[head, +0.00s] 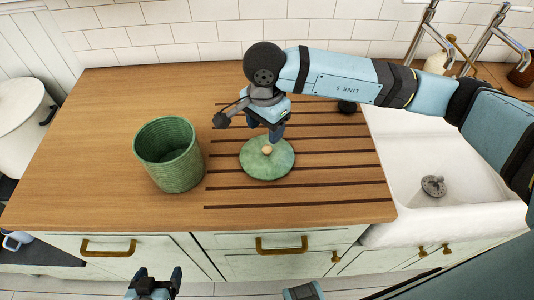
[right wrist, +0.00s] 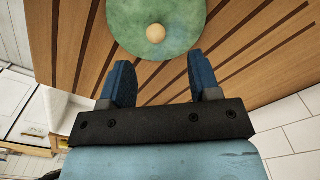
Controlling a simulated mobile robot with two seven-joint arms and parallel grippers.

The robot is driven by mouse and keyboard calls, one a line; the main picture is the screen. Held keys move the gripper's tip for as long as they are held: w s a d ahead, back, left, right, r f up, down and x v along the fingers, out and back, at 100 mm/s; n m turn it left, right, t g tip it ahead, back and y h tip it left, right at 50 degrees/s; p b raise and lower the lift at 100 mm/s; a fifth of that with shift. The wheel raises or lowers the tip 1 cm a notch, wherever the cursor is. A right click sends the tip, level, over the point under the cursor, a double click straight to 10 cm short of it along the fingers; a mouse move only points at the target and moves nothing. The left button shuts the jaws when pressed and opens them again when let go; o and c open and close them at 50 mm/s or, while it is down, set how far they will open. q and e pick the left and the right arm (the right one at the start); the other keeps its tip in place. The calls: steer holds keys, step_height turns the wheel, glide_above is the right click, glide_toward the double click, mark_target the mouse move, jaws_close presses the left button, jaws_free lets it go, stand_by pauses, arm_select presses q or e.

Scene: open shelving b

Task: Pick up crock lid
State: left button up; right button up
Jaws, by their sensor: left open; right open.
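The crock lid (head: 266,160) is a round green disc with a small light wooden knob, lying flat on the grooved part of the wooden counter. It also shows at the top of the right wrist view (right wrist: 178,28). My right gripper (head: 274,136) is just above and behind the lid's knob, open and empty; its two blue fingers (right wrist: 160,84) are apart, with the knob beyond them. The green ribbed crock (head: 168,155) stands upright and open to the left of the lid. My left gripper (head: 154,284) is open and empty, low in front of the counter drawers.
The wooden counter (head: 110,110) is clear around the crock and lid. A white sink (head: 400,150) with a drain strainer (head: 433,186) lies to the right, with metal taps (head: 422,32) behind. A tiled wall (head: 190,30) bounds the back. A white pot (head: 22,110) is at far left.

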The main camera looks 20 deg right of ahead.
mark_target(267, 147)
step_height(267, 147, down, 2)
steer(key=shift+f, duration=0.2)
steer(key=f, duration=0.2)
steer(key=f+p, duration=0.1)
steer(key=f, duration=0.2)
steer(key=shift+s+d, duration=0.15)
steer(key=shift+s, duration=0.05)
jaws_close()
